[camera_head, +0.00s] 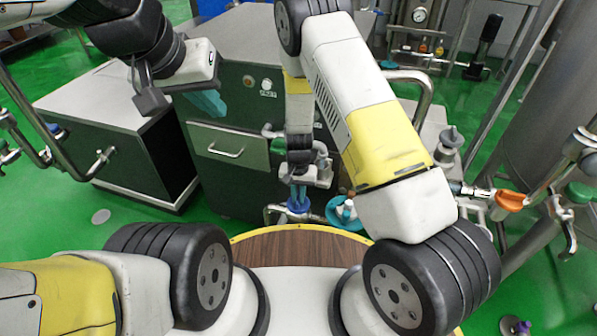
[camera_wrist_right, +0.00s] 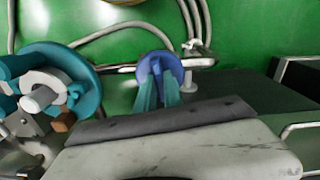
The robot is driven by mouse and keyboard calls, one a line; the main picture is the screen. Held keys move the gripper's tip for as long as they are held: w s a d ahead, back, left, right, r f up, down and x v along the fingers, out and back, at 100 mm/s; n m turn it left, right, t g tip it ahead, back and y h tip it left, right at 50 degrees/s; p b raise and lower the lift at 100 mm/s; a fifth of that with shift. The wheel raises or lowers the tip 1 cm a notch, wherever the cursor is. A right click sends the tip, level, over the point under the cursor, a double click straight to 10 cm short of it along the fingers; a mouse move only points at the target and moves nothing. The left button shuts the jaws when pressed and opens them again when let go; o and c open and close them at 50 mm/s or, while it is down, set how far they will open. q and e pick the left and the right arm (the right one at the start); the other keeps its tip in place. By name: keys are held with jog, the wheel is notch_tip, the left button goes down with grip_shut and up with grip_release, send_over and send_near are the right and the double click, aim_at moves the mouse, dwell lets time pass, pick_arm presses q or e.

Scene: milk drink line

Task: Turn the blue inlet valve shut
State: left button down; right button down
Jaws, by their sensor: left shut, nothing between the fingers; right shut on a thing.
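The blue inlet valve (camera_head: 298,207) has a round blue handle and sits on a pipe near the middle of the head view. In the right wrist view its blue disc (camera_wrist_right: 158,64) shows behind the teal fingers. My right gripper (camera_head: 299,194) reaches down onto it with its fingers shut on the handle; the fingers also show in the wrist view (camera_wrist_right: 158,92). They hide part of the handle, and its exact turn angle cannot be told. My left gripper (camera_head: 209,103) is shut and empty, well away to the upper left, before the dark green cabinet.
A larger teal handwheel (camera_head: 342,214) stands close to the right of the blue valve. A dark green cabinet (camera_head: 230,185) with a drawer handle is behind. An orange-handled valve (camera_head: 510,200) is at the right by a steel tank.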

aim_at(298, 198)
jog(key=shift+m, duration=0.8)
jog(key=c, duration=1.5)
grip_release()
jog(key=shift+o, duration=0.2)
jog(key=shift+r, duration=3.9)
